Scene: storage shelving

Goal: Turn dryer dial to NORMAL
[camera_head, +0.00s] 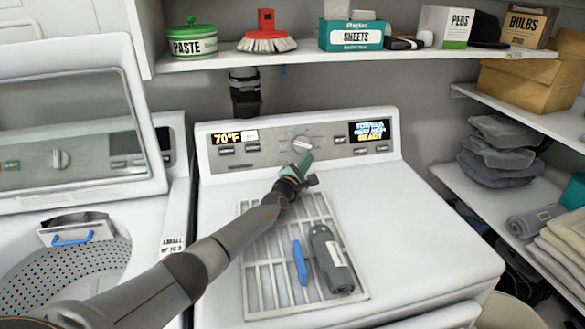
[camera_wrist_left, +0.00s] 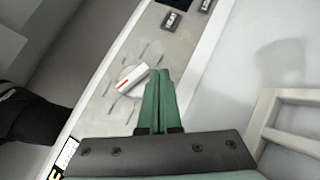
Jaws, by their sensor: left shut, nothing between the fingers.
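The dryer (camera_head: 430,215) is white, with a grey control panel along its back. Its dial (camera_head: 303,143) is a round knob with a pale bar grip in the middle of the panel. In the left wrist view the dial (camera_wrist_left: 132,79) shows a red mark on its bar, which lies slanted; marks surround it, too small to read. My left gripper (camera_head: 306,161) has green fingers, shut and empty, just in front of and below the dial. In the wrist view its fingertips (camera_wrist_left: 160,73) appear right beside the bar; I cannot tell whether they touch. My right gripper is not in view.
A white rack (camera_head: 250,300) lies on the dryer top with a dark grey bottle (camera_head: 330,258) and a blue item (camera_head: 299,263). Lit displays (camera_head: 370,131) and small buttons flank the dial. A washer with its lid up (camera_head: 70,120) stands left. A shelf (camera_head: 350,55) hangs above.

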